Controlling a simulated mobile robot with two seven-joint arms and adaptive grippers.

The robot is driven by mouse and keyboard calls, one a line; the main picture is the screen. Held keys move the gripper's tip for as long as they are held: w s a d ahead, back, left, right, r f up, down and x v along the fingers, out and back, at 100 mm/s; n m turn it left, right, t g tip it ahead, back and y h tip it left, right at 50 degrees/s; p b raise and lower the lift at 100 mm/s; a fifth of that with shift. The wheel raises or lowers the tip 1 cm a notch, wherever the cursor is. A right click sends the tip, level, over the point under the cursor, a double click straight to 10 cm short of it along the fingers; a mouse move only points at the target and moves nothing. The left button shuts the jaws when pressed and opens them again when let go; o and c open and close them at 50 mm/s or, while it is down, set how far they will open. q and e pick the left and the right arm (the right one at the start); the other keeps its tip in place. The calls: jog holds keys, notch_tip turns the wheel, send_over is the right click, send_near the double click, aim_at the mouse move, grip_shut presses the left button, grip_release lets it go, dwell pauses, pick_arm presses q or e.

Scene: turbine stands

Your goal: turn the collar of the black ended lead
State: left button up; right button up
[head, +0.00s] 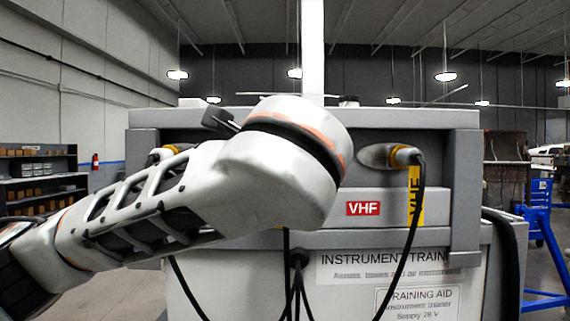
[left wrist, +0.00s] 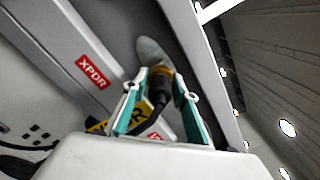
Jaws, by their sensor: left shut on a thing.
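In the left wrist view the two teal fingers of my left gripper (left wrist: 159,82) are shut on the yellow collar (left wrist: 160,70) of a lead with a black end (left wrist: 158,88). The collar sits against a rounded grey socket (left wrist: 150,50) on the panel. A yellow tag (left wrist: 138,118) with black letters hangs by the black cable; only part of its lettering shows. In the head view my left arm crosses the panel and hides the fingers and this lead. My right gripper is in neither view.
In the head view a pale-ended lead (head: 405,155) with a yellow VHF tag (head: 415,196) is at the right of the grey stand (head: 464,180). Another lead (head: 163,152) shows at the left, partly behind my arm. Black cables hang down the front. A blue frame (head: 540,250) stands further right.

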pick_arm(q)
jog(key=n, duration=0.5)
jog(key=shift+p, duration=0.35)
jog(key=shift+n, duration=0.4)
jog(key=o, duration=1.1)
jog(key=shift+a, duration=0.1)
